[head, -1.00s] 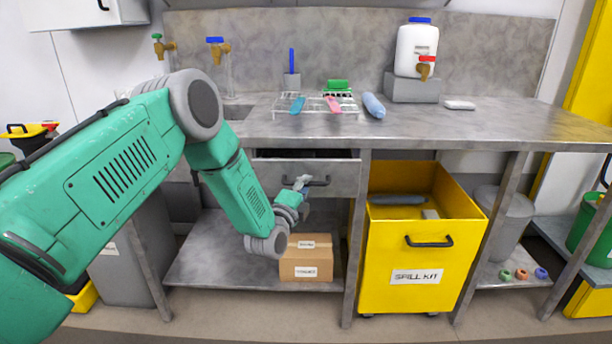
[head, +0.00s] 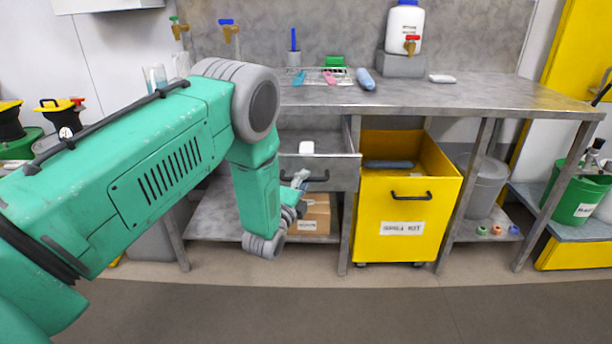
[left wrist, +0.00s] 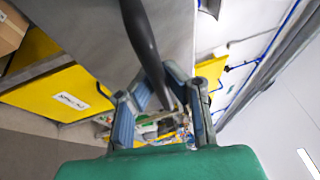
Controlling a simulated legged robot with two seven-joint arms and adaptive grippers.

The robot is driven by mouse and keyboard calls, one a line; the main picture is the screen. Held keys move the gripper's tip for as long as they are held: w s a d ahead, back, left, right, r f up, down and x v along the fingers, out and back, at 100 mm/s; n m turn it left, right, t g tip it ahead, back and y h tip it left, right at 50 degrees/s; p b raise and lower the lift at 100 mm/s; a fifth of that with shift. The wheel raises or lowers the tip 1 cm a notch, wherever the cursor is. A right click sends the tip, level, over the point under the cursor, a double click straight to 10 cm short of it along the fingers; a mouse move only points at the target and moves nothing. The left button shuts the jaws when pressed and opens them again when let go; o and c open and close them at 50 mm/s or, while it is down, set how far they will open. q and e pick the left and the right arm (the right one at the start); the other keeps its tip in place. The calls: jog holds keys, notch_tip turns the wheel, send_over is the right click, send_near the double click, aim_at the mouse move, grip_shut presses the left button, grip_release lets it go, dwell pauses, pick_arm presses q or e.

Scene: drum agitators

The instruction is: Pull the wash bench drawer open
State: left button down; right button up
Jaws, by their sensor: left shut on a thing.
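The wash bench drawer (head: 340,170) is a grey metal drawer under the bench top, and it stands partly open with a white item (head: 306,147) inside. Its dark bar handle (head: 318,179) is on the front panel. My left gripper (head: 300,180) is at the left part of this handle, shut on it. In the left wrist view the dark handle (left wrist: 143,40) runs down between the two fingers of my left gripper (left wrist: 162,100), with the grey drawer front beside it. My right gripper is not in view.
A yellow bin (head: 400,205) with a handle stands under the bench, right of the drawer. A cardboard box (head: 312,215) sits on the lower shelf below the drawer. The wash bench (head: 440,93) carries a rack and a white jug (head: 404,30). The floor in front is clear.

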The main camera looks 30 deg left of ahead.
pick_arm(q)
jog(key=shift+s+f, duration=0.2)
jog(key=shift+s, duration=0.2)
jog(key=c, duration=1.6)
grip_release()
jog(key=shift+o, duration=0.2)
jog(key=shift+a, duration=0.1)
jog(key=v, duration=1.1)
jog(key=shift+s, duration=0.4)
jog(key=shift+f, duration=0.1)
